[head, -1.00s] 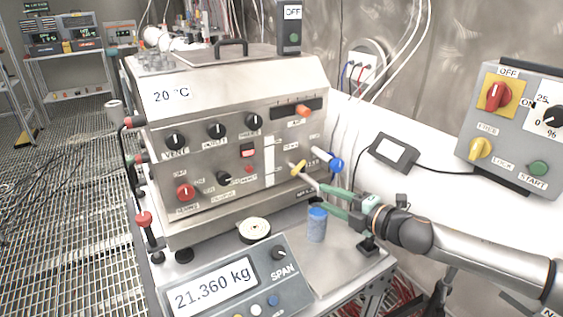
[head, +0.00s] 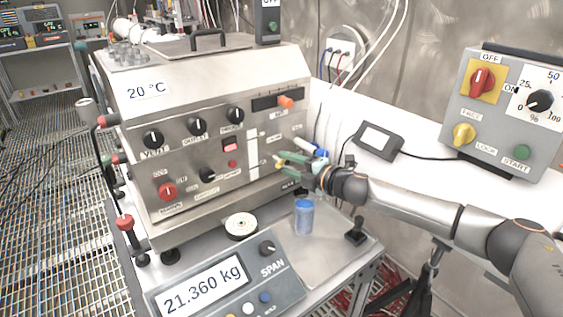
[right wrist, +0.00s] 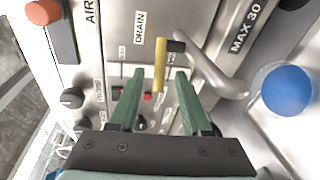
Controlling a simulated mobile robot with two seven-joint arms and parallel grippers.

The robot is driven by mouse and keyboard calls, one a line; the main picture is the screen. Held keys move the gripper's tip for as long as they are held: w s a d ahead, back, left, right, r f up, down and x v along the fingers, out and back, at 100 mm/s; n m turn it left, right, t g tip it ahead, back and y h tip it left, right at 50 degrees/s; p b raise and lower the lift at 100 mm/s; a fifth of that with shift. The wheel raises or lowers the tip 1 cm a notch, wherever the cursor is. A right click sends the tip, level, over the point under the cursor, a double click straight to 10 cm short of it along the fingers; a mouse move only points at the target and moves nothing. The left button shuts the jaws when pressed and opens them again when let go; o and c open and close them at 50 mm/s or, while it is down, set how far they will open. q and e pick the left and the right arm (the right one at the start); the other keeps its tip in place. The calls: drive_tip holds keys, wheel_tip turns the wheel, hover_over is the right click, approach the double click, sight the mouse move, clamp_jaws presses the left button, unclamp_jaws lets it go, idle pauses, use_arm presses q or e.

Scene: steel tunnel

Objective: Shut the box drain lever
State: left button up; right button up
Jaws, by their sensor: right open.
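The steel box (head: 135,110) with the 20 °C label fills the middle of the head view. Its yellow drain lever (right wrist: 160,65) sits beside the DRAIN label in the right wrist view, joined to a dark stub on a bent metal pipe (right wrist: 212,68). My right gripper (right wrist: 160,75) is open, with its green fingertips on either side of the yellow lever. A gap shows on both sides, so it is not clasped. In the head view my right gripper (head: 283,158) is at the box's lower right front and partly hides the lever. My left gripper is not in view.
A blue-capped jar (head: 304,218) stands below my right arm. A scale display (head: 225,285) and a round white disc (head: 241,226) are in front of the box. A grey control panel (head: 507,115) is at the right, and a small dark-framed unit (head: 377,140) lies behind my arm.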

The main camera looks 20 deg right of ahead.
drive_tip(key=shift+x, duration=1.45)
clamp_jaws()
